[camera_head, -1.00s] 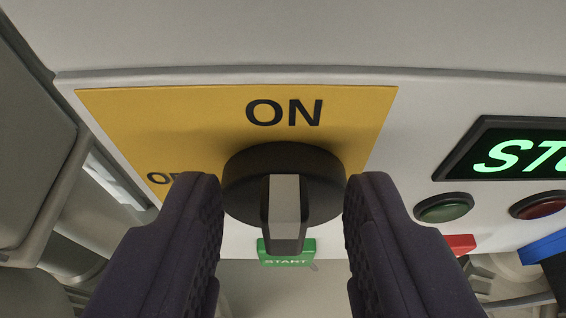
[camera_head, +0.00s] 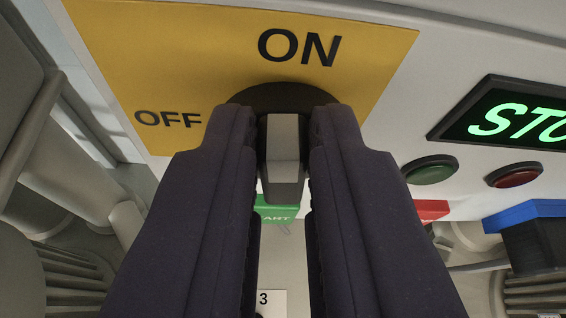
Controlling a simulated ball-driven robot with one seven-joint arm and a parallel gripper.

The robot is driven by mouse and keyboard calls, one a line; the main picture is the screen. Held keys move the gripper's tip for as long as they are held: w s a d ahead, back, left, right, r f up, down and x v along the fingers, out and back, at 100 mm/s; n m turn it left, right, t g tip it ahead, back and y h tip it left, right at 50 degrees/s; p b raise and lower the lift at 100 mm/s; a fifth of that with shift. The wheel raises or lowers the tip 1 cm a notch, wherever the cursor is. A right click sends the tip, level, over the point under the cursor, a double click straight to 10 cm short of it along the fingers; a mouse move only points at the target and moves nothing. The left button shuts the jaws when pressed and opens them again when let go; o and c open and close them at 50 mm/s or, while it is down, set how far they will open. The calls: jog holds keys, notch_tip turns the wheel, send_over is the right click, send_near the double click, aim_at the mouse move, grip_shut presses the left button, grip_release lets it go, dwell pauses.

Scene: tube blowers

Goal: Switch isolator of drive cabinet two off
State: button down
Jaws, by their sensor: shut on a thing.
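The isolator switch is a black round knob (camera_head: 285,95) with a grey bar handle (camera_head: 284,150) on a yellow plate (camera_head: 190,60). ON is printed above the knob and OFF to its left. The handle's grey bar lies in line with the ON mark. My gripper (camera_head: 282,160) has its two dark padded fingers on either side of the handle, shut on it. The fingers hide the sides and lower part of the knob. No cabinet number shows on the plate.
Right of the plate are a black display (camera_head: 510,110) with green letters starting "STO", a green button (camera_head: 430,170) and a red button (camera_head: 514,173). Below are a green START label (camera_head: 275,208), a red label (camera_head: 432,210) and a blue-topped box (camera_head: 530,220).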

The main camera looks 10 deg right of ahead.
jog(key=f+n+h+b, duration=0.1)
jog(key=b, duration=0.4)
jog(key=shift+a+n, duration=0.4)
jog(key=n+t+h+b, duration=0.1)
jog(key=n+b, duration=0.2)
jog(key=b, duration=0.2)
jog(key=a+f+n+t+h+b, duration=0.1)
jog(key=n+h+b, duration=0.1)
jog(key=n+b, duration=0.2)
jog(key=a+f+n+t+h+b, duration=0.1)
jog(key=n+h+b, duration=0.1)
jog(key=b, duration=0.3)
jog(key=shift+f+n+b, duration=0.25)
jog(key=shift+n+b, duration=0.05)
jog(key=shift+n, duration=0.5)
jog(key=c, duration=1.1)
grip_release()
jog(key=shift+a, duration=0.1)
